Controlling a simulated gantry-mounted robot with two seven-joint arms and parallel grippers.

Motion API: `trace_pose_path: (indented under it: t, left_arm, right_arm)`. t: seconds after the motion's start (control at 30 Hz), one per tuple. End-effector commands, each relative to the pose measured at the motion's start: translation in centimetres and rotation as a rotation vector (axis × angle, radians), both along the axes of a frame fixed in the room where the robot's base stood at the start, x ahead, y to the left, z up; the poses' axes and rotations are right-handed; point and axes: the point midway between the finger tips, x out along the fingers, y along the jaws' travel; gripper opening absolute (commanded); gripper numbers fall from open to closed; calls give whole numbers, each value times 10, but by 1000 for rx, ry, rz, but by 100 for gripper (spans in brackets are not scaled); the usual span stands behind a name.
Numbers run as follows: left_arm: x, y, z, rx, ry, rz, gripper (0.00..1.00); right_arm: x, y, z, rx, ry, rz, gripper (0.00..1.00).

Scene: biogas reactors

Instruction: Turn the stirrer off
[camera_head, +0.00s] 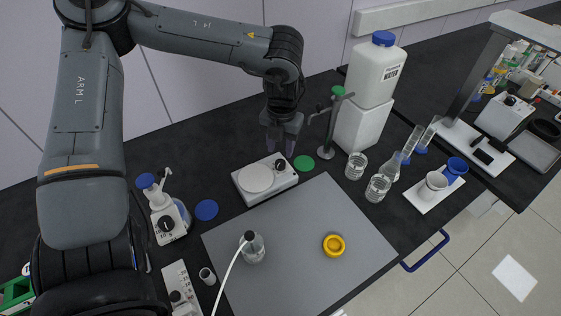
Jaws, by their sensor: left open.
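The stirrer (258,180) is a white, flat unit with a round pale plate. It stands at the back edge of the grey mat. A dark knob (280,165) sits at its right end. My left gripper (282,150) points down just above and behind the knob. Its fingers are apart and hold nothing that I can see. I cannot tell whether a finger touches the knob. My right gripper is not in view.
A stand (326,152) with a green cap is close to the right of my left gripper. A water canister (375,72) stands on a white block behind it. Glass beakers (378,188) stand at right.

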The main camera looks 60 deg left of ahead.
Motion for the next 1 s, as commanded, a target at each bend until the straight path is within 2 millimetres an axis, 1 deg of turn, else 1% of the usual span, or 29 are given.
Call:
trace_pose_path:
  t: [0.03,0.1,0.2,0.33,0.5,0.8,0.83,0.87,1.0]
  left_arm:
    - [-1,0,-12,-3,3,0,43]
    - [-1,0,-23,-2,2,-1,43]
    - [-1,0,-36,-2,2,0,43]
    - [-1,0,-50,-3,2,0,43]
    - [-1,1,-58,-1,-1,0,43]
    - [-1,1,-59,-1,-1,0,43]
    - [-1,1,-59,-1,-1,0,42]
    - [-1,1,-59,-1,-1,0,37]
    - [-1,1,-59,-1,-1,0,15]
  right_arm:
    - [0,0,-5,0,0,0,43]
    - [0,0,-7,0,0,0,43]
    - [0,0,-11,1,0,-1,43]
    - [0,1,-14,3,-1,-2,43]
    - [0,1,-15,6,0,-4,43]
    - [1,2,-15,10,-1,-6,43]
    - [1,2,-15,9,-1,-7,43]
    - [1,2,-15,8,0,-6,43]
    - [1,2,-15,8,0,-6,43]
